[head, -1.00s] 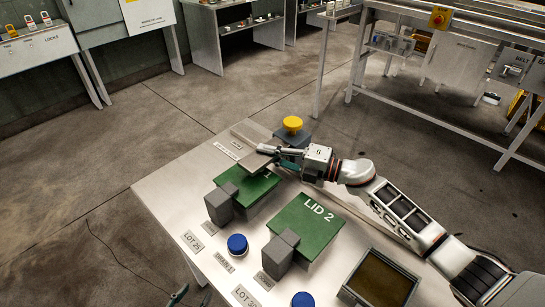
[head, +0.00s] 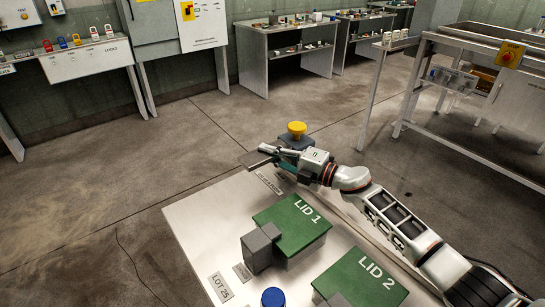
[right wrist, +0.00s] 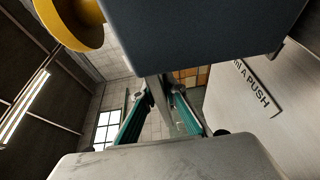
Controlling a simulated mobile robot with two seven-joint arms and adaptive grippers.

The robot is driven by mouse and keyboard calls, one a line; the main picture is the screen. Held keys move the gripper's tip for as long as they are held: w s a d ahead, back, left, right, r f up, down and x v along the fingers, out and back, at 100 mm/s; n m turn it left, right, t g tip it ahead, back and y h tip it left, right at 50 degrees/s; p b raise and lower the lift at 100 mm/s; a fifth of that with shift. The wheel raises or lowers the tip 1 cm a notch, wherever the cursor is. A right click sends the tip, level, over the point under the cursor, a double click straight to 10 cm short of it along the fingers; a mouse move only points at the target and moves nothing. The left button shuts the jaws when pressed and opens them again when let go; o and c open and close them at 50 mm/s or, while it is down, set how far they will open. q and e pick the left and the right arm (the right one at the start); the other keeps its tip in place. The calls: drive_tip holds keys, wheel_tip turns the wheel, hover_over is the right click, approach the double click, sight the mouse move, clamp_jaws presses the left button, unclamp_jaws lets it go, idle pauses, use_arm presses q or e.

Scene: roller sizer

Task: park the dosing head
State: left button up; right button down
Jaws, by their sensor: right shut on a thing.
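The dosing head appears to be the dark blue-grey block with a yellow knob (head: 297,130), upright at the far corner of the steel table (head: 205,215). In the right wrist view its block (right wrist: 205,35) fills the top, with the yellow knob (right wrist: 75,22) at upper left. My right gripper (head: 274,152) is shut on the dosing head; its teal fingers (right wrist: 158,95) close on a thin grey part below the block. Whether the block touches anything underneath is hidden. My left gripper is out of view.
Green LID 1 (head: 290,222) and LID 2 (head: 362,280) lie on the table with grey blocks beside them. A blue cap (head: 273,297) is at the front. A label plate (head: 268,182) lies near the far corner. Floor beyond is clear; a metal frame (head: 425,95) stands right.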

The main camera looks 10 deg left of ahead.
drive_tip(key=shift+w+r, duration=0.15)
drive_tip(key=c, duration=2.4)
unclamp_jaws()
drive_tip(key=o, duration=0.3)
drive_tip(key=shift+w+a, duration=0.1)
drive_tip(key=shift+a, duration=0.15)
drive_tip(key=shift+d, duration=0.2)
drive_tip(key=v, duration=1.1)
drive_tip(key=shift+s+d, duration=0.25)
drive_tip(key=shift+d, duration=0.1)
drive_tip(key=shift+a, duration=0.1)
